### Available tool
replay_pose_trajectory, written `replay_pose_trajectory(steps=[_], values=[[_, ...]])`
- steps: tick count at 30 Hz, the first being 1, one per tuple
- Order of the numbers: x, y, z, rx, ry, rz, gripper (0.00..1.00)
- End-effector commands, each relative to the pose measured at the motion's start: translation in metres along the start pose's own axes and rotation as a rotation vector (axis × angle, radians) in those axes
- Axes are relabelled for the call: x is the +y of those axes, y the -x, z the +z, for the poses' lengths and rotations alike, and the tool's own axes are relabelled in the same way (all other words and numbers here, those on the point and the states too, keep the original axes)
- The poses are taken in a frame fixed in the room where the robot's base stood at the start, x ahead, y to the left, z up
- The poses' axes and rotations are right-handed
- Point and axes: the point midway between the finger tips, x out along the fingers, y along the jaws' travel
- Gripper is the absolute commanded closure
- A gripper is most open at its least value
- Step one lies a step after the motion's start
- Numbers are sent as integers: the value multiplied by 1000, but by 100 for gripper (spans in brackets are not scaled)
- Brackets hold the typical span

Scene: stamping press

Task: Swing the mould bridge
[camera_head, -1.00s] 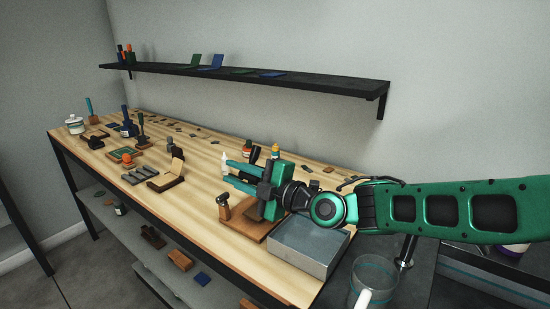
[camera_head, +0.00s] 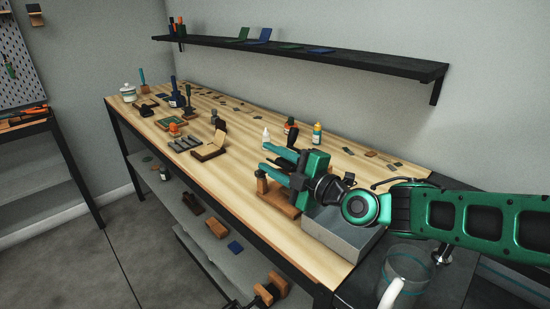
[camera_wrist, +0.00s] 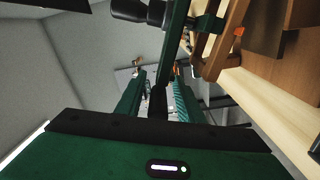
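The stamping press stands at the near right end of the bench, mostly hidden by my gripper (camera_head: 267,157). Its wooden base (camera_head: 283,204) and a small wooden knob (camera_head: 262,183) show below the fingers. In the wrist view a wooden frame (camera_wrist: 222,48) is at upper right, with a long green bar (camera_wrist: 174,45) beside it. A dark bar (camera_wrist: 158,101) lies between my two teal fingers, which stand apart with narrow gaps seeming to show on both sides. I cannot tell for sure which part is the mould bridge.
A grey box (camera_head: 345,238) sits close to the press, under my wrist. A glass mug (camera_head: 402,270) stands at the near right. Small bottles (camera_head: 317,133) are behind the press. Tools and blocks fill the far left bench. A black shelf (camera_head: 345,62) hangs above.

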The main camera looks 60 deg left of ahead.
Motion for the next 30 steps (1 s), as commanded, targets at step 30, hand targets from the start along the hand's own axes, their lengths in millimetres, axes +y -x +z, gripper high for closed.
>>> replay_pose_trajectory(steps=[30], values=[[-1, 100, -2, 0, 0, -1, 66]])
